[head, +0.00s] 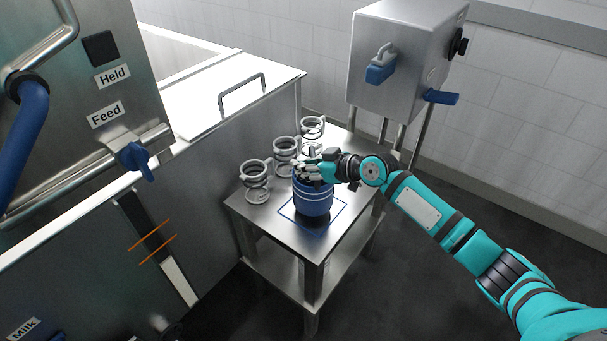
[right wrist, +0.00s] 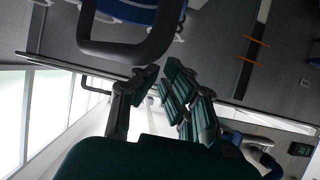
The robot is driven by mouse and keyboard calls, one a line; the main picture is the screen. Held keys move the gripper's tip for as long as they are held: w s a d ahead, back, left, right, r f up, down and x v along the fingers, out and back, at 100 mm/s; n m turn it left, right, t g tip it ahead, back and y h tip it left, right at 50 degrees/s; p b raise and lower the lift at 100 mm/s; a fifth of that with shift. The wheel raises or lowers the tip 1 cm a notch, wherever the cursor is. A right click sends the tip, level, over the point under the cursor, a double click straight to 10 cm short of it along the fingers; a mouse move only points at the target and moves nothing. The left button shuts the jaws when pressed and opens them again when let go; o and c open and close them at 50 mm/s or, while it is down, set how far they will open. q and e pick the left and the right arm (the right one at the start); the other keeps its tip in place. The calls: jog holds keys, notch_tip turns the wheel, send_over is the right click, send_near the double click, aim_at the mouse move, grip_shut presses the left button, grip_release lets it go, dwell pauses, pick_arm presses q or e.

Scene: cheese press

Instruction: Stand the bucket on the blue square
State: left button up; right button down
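The blue bucket (head: 313,201) is upright on the small steel table, within the blue square outline (head: 333,222). Its base looks set down, with a dark patch just below it. My right gripper (head: 318,172) is at the bucket's top in the head view and hides part of its rim. In the right wrist view, the bucket (right wrist: 143,12) and its dark handle (right wrist: 128,50) are just beyond the fingertips. The fingers (right wrist: 161,72) are apart, with a gap between them and nothing seen gripped. My left gripper is not in view.
Several grey coil-like stands (head: 256,182) stand on the table (head: 250,213) behind and left of the bucket. A steel vat (head: 225,180) with panels is close on the left. A steel box (head: 400,75) with blue levers stands behind right. The table's front corner is clear.

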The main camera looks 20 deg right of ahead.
jog(key=shift+f, duration=1.45)
jog(key=c, duration=1.5)
grip_release()
jog(key=shift+f, duration=0.1)
